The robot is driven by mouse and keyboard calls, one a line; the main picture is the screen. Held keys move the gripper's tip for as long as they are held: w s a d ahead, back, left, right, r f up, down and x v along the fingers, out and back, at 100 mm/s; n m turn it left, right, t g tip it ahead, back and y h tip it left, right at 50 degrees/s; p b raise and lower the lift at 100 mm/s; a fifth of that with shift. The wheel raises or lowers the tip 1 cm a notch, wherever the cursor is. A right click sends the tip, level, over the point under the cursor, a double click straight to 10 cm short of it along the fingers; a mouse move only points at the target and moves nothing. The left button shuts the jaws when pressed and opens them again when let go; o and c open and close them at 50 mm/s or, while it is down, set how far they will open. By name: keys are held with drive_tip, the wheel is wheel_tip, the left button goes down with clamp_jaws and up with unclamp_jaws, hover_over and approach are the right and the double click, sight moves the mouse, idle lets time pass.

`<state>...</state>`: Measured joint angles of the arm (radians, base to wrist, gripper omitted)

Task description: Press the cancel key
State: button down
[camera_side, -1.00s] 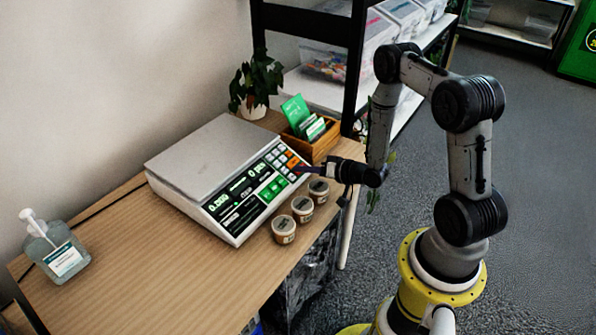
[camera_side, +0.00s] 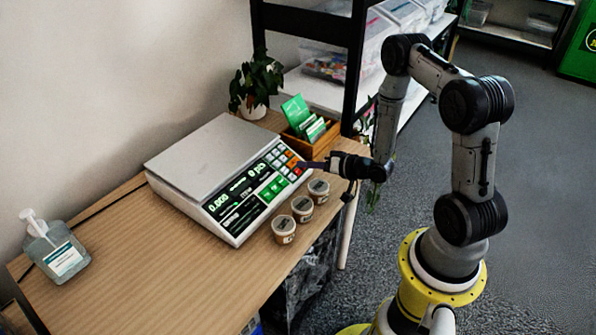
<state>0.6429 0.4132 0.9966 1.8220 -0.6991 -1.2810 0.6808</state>
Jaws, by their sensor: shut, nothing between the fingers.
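The counting scale (camera_side: 205,150) sits on the wooden table with a flat grey pan and a tilted front panel. Its display (camera_side: 236,194) is lit and reads zeros. The keypad (camera_side: 283,163) at the panel's right end has white, orange and red keys, and green keys lie lower down. The key labels are too small to read, so I cannot tell which is cancel. My gripper (camera_side: 303,165) is shut and empty, its tip at the keypad's right edge by the orange and red keys. I cannot tell whether it touches a key.
Three small lidded tubs (camera_side: 302,208) stand just in front of the scale, below my gripper. A wooden box with green cards (camera_side: 312,135) and a potted plant (camera_side: 256,82) stand behind. A pump bottle (camera_side: 54,248) is at left. The table's front left is clear.

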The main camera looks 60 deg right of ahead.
drive_tip(key=r, duration=0.1)
drive_tip(key=s+r, duration=0.1)
drive_tip(key=r, duration=0.1)
drive_tip(key=shift+s+r, duration=0.35)
drive_tip(key=shift+r, duration=0.05)
idle(0.4)
